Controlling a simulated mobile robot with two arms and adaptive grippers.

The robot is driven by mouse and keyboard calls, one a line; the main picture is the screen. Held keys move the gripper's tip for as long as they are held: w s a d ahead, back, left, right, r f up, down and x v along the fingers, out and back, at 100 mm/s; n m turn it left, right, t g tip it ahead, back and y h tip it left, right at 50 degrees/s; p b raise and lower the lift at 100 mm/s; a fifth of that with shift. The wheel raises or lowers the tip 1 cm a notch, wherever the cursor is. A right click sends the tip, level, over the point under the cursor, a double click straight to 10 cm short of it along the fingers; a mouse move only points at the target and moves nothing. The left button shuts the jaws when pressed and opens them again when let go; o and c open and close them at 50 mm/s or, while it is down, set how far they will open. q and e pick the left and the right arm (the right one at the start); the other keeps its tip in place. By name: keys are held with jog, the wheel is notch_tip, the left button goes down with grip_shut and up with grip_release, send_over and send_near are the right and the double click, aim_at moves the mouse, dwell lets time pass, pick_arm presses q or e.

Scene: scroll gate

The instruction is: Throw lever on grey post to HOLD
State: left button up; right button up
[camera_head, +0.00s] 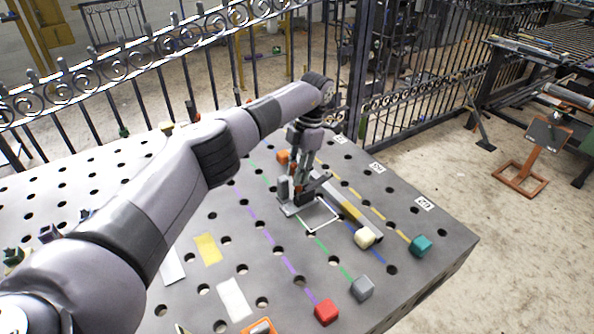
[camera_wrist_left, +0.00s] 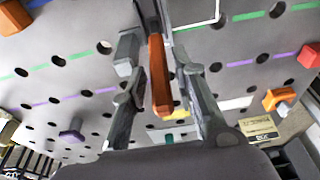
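My left gripper (camera_head: 304,190) points down at a small grey fixture (camera_head: 287,207) on the perforated table, and it hides much of the fixture in the head view. In the left wrist view, an orange bar (camera_wrist_left: 158,78), which looks like the lever handle, lies between the two fingers of my left gripper (camera_wrist_left: 158,62). The fingers are spread, with a visible gap on both sides of the bar. A grey block (camera_wrist_left: 128,52) shows by the left finger. The post's shape and any HOLD mark cannot be made out. My right gripper is not in view.
The table (camera_head: 440,250) has many holes and coloured lines. An orange block (camera_head: 283,157) stands behind the gripper. An iron fence (camera_head: 400,120) runs behind.

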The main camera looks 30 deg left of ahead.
pick_arm(q)
jog(key=shift+o, duration=0.6)
jog(key=shift+r, duration=0.15)
jog(key=v, duration=0.7)
jog(key=shift+w+r, duration=0.1)
